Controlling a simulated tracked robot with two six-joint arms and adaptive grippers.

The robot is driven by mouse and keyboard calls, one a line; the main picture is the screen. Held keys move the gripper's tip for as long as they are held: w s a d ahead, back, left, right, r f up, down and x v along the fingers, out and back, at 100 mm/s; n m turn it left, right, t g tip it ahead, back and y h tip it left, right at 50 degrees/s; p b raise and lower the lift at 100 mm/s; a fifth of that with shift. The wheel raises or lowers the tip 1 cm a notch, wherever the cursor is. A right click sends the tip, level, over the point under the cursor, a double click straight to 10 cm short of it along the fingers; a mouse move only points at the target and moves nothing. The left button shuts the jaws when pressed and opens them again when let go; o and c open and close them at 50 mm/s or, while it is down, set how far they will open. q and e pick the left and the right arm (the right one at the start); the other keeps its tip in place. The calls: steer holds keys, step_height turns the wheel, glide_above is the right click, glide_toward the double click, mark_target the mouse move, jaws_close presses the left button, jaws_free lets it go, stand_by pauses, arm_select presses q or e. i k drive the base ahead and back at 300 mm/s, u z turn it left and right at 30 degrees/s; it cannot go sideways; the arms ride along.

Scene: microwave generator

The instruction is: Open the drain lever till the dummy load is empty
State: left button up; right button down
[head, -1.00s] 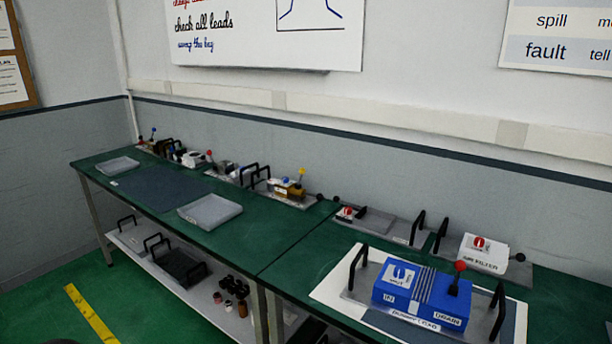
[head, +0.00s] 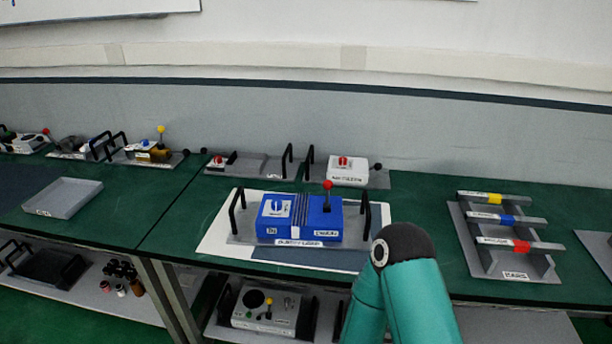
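The dummy load (head: 300,222) is a blue box on a grey plate with black handles at both ends. It rests on a white and dark mat on the green bench, near the middle of the head view. Its drain lever (head: 327,196) is a black stem with a red ball on top, at the right side of the box above the drain label, and stands upright. A teal arm link of mine rises in front, right of the dummy load. Neither gripper shows.
Behind the dummy load stand the air filter unit (head: 347,170) and another plate with a red knob. A grey rack (head: 505,240) with yellow, blue and red marked bars stands right. A grey tray (head: 62,198) lies left. Equipment fills the lower shelf. Bench between dummy load and rack is mostly clear.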

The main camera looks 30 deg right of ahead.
mark_target(328, 185)
steer(key=z, duration=1.9)
steer(key=i, duration=0.1)
steer(key=u, duration=3.05)
steer(key=k, duration=1.15)
steer(key=z, duration=1.2)
steer(key=i, duration=1.35)
steer(key=z, duration=0.05)
